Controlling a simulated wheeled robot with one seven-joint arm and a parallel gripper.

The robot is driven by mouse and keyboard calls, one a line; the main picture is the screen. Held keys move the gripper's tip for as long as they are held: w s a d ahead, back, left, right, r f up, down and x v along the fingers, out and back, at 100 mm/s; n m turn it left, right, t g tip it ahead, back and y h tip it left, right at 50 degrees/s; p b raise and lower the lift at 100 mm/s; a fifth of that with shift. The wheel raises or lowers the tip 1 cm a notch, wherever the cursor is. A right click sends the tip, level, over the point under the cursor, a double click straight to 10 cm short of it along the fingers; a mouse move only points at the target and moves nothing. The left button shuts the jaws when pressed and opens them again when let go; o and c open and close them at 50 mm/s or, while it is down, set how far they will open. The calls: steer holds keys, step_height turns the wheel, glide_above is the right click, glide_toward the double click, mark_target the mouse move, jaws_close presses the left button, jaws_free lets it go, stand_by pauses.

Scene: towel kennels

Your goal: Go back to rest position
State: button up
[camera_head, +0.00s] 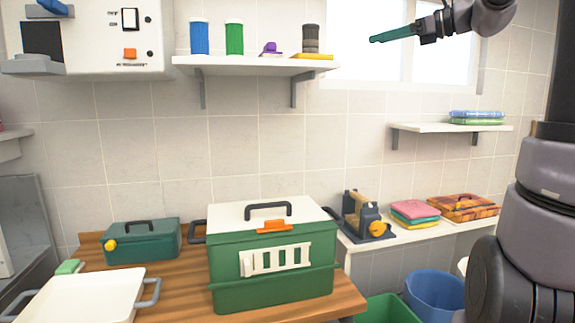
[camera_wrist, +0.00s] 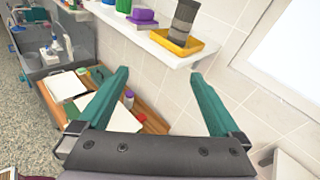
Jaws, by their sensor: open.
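My gripper (camera_head: 376,39) is raised at the upper right of the head view, in front of the window, with green fingers pointing left. In the wrist view my gripper (camera_wrist: 163,90) shows its two green fingers spread wide apart with nothing between them. It is open and empty, clear of the wall shelf and well above the wooden counter. My arm stands along the right side of the head view.
A green kennel (camera_head: 272,262) with a white lid and a teal box (camera_head: 141,241) stand on the wooden counter (camera_head: 345,297). A wall shelf (camera_head: 235,66) holds canisters. A smaller shelf (camera_head: 430,128) holds folded towels. A blue bucket (camera_head: 436,296) stands lower right.

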steer(key=s+a+f+n+g+h, duration=0.1)
steer(key=s+a+f+n+h, duration=0.15)
steer(key=s+f, duration=0.3)
steer(key=s+a+f+n+g+h, duration=0.2)
steer(key=s+f+n, duration=0.2)
steer(key=s+f, duration=0.15)
steer(key=s+d+f+n+h, duration=0.4)
steer(key=s+f+n+h, duration=0.2)
steer(key=s+f+n, duration=0.6)
steer(key=shift+f+t, duration=0.35)
steer(key=shift+t, duration=0.05)
steer(key=shift+h, duration=0.25)
